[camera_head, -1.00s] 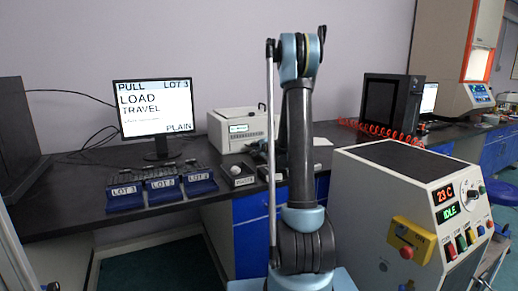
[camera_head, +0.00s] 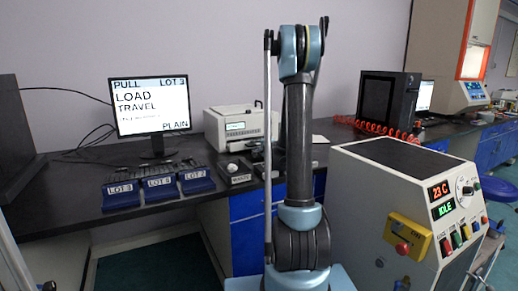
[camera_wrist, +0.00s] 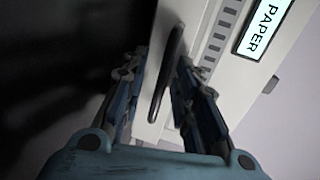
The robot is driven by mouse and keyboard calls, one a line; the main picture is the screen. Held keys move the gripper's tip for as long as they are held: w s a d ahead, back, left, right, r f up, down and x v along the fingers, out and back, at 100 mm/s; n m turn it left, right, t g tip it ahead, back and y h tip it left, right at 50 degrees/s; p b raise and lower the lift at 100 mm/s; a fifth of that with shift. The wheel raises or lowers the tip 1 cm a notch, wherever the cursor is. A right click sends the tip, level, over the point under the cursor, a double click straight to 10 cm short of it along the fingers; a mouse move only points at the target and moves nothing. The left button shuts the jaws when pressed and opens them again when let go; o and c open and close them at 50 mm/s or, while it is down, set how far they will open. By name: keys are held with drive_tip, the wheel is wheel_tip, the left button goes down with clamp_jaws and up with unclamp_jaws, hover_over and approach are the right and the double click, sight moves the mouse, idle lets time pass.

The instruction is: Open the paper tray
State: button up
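A white printer (camera_head: 226,124) with a small screen stands on the dark bench in the head view, partly hidden behind my arm. In the wrist view the pale printer front (camera_wrist: 205,55) fills the middle, with a lit screen (camera_wrist: 263,28) reading PAPER, turned sideways. A dark bar handle (camera_wrist: 168,75) stands out from that front. My gripper (camera_wrist: 160,95) is open, with one finger on each side of the handle. I cannot tell whether either finger touches it. The paper tray's outline is not clear. The gripper does not show in the head view.
A monitor (camera_head: 150,106) stands on the bench left of the printer. Several blue lot bins (camera_head: 159,188) and a small dark block (camera_head: 236,177) sit along the front edge. A white rheometer cabinet (camera_head: 385,205) stands close at right.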

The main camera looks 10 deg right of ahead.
drive_tip(key=shift+s, duration=0.1)
drive_tip(key=v, duration=1.1)
drive_tip(key=shift+s+d, duration=0.15)
drive_tip(key=shift+s, duration=0.2)
drive_tip(key=shift+w+r, duration=0.1)
clamp_jaws()
drive_tip(key=shift+w+a+n, duration=0.25)
drive_tip(key=shift+n, duration=0.25)
drive_tip(key=w+n+g, duration=0.1)
drive_tip(key=n, duration=0.1)
drive_tip(key=w+a+r+n+g, duration=0.1)
drive_tip(key=n, duration=0.2)
drive_tip(key=w+a+r+n+g, duration=0.1)
drive_tip(key=n, duration=0.2)
drive_tip(key=shift+w+a+r, duration=0.1)
drive_tip(key=shift+w+a, duration=0.15)
drive_tip(key=shift+w, duration=0.15)
wheel_tip(320, 180, up, 6)
drive_tip(key=n+g+h, duration=0.2)
drive_tip(key=n+g, duration=0.2)
drive_tip(key=n, duration=0.5)
drive_tip(key=shift+w+r+x, duration=0.1)
drive_tip(key=shift+x, duration=2.5)
drive_tip(key=shift+w+r+x, duration=0.1)
drive_tip(key=shift+x, duration=2.55)
